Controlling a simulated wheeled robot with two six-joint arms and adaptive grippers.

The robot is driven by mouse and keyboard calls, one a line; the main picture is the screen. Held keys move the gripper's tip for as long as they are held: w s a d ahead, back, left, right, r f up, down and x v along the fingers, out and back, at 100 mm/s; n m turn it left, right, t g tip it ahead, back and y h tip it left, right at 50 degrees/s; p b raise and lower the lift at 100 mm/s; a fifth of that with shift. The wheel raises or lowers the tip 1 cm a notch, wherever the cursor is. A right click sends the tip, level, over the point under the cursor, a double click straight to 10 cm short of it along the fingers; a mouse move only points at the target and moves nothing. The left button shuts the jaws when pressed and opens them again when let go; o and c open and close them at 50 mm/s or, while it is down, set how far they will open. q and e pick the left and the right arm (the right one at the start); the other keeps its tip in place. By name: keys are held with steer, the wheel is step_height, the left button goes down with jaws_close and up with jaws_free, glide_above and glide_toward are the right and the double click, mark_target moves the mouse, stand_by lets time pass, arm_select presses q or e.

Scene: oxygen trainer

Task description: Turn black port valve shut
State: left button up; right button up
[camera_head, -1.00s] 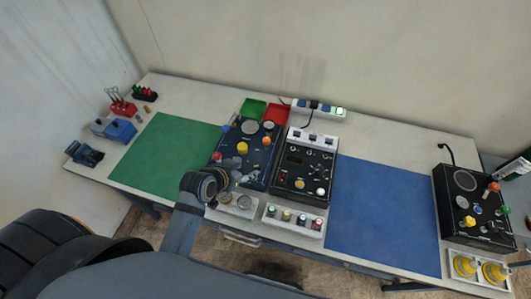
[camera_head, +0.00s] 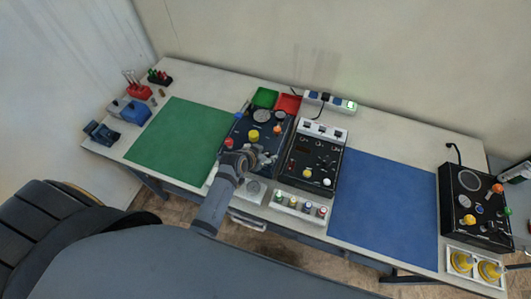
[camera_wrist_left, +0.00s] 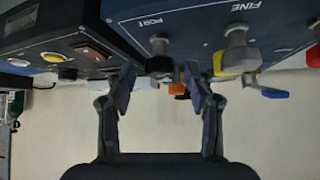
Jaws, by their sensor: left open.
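The dark blue control panel (camera_head: 237,131) lies on the table between the green mat and the black console; it also shows in the left wrist view (camera_wrist_left: 197,30). My left gripper (camera_head: 266,158) is over the panel's front part and hides some of it. In the left wrist view the open fingers (camera_wrist_left: 161,76) stand on either side of the black port valve (camera_wrist_left: 158,66), under the PORT label. The black handle on its grey stem lies between the fingertips; I cannot tell whether they touch it. My right gripper is not in view.
A valve with a yellow collar (camera_wrist_left: 238,58) by the FINE label and a blue-handled valve (camera_wrist_left: 265,88) sit right of the fingers. The black console (camera_head: 313,163) stands close on the right. The blue mat (camera_head: 383,205) and green mat (camera_head: 178,140) are bare.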

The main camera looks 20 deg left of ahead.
arm_select(q)
steer(key=shift+c, duration=0.9)
jaws_close()
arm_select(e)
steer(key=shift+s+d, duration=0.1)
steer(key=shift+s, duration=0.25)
